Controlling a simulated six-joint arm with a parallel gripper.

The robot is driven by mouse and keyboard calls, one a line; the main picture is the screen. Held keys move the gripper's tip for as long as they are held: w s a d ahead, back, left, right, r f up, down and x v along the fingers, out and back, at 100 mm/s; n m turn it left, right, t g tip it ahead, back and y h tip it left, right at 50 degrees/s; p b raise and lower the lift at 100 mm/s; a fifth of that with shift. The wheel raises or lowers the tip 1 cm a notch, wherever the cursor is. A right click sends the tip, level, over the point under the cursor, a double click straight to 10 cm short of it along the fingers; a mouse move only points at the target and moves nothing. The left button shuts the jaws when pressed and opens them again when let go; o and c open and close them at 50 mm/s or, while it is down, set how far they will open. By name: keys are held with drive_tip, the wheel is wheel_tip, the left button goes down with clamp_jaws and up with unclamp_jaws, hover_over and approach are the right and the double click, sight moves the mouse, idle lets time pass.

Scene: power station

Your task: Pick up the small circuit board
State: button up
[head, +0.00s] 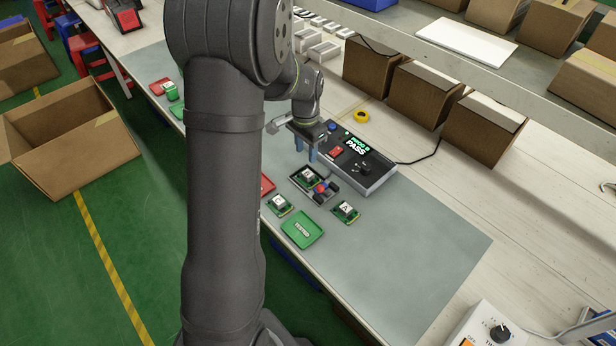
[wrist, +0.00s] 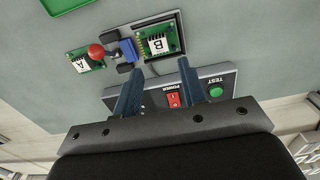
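A small green circuit board with a white label marked B (head: 310,177) sits in the dark test fixture, and it also shows in the wrist view (wrist: 160,43). A second board, marked A (head: 346,211), lies on the grey mat beside the fixture and shows in the wrist view (wrist: 84,64). A third board (head: 279,204) lies on the mat left of the fixture. My gripper (head: 306,151) is above the mat, next to the tester and close to the fixture. In the wrist view its two fingers (wrist: 160,68) are apart, with nothing between them, near the board marked B.
The tester box (head: 355,160) displays PASS. A red-knobbed lever (head: 321,187) and blue clamp (wrist: 128,50) are beside the fixture board. A green tray (head: 302,230) lies in front; a red tray (head: 267,185) is partly hidden by my arm. The mat's right side is clear.

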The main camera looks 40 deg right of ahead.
sight(308, 174)
drive_tip(key=f, duration=0.9)
drive_tip(key=shift+s+d+f, duration=0.15)
drive_tip(key=shift+d+f, duration=0.05)
drive_tip(key=shift+f, duration=0.1)
drive_tip(key=c, duration=0.8)
